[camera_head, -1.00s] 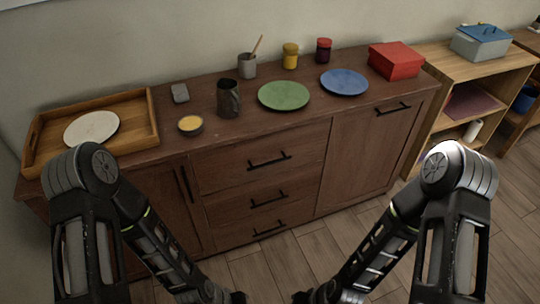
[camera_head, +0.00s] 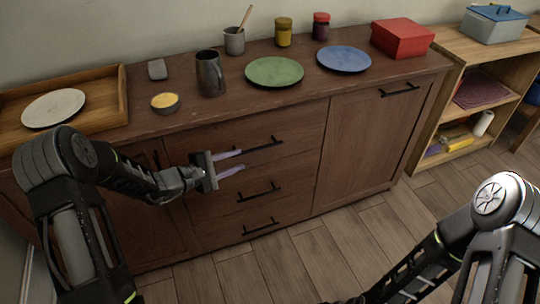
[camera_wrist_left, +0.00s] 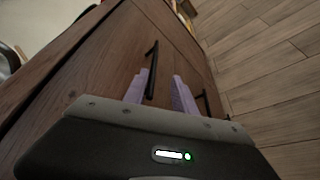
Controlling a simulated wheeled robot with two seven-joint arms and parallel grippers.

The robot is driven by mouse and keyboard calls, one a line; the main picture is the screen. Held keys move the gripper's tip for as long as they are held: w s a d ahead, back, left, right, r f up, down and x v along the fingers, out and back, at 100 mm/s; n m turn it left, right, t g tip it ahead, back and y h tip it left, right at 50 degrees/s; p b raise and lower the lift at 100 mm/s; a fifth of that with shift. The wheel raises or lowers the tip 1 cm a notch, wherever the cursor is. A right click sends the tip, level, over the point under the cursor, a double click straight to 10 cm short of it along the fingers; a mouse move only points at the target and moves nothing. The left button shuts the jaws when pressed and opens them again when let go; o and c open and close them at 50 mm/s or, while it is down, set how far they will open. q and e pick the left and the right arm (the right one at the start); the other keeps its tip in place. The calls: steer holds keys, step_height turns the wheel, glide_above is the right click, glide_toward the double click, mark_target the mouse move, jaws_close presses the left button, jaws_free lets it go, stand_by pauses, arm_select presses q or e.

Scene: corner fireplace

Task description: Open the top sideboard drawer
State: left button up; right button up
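The brown wooden sideboard (camera_head: 300,90) has a column of three drawers in its middle. The top drawer (camera_head: 300,125) is closed flush, with a black bar handle (camera_head: 265,146) that also shows in the wrist view (camera_wrist_left: 153,62). My left gripper (camera_head: 242,161) is open and empty, its pale purple fingers pointing at the drawer front near the handle's left end. In the wrist view, the handle appears in the gap between the fingers (camera_wrist_left: 160,82), closer to the left one; I cannot tell whether they touch. My right gripper is out of view below the frame; only its arm shows.
On top stand a wooden tray (camera_head: 122,95), a dark mug (camera_head: 210,75), a candle bowl (camera_head: 165,103), green (camera_head: 274,72) and blue (camera_head: 344,59) plates and a red box (camera_head: 402,38). Two lower drawer handles (camera_head: 258,192) stick out below. The floor in front (camera_head: 330,250) is clear.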

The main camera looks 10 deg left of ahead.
mark_target(249, 152)
arm_select(q)
steer(key=shift+w+a+r+t, duration=0.25)
steer(key=shift+w+r+t, duration=0.05)
steer(key=shift+r, duration=0.1)
steer(key=shift+d, duration=0.1)
steer(key=x, duration=0.7)
steer(key=shift+w+d+f, duration=0.2)
steer(key=shift+w, duration=0.1)
jaws_close()
stand_by(1.1)
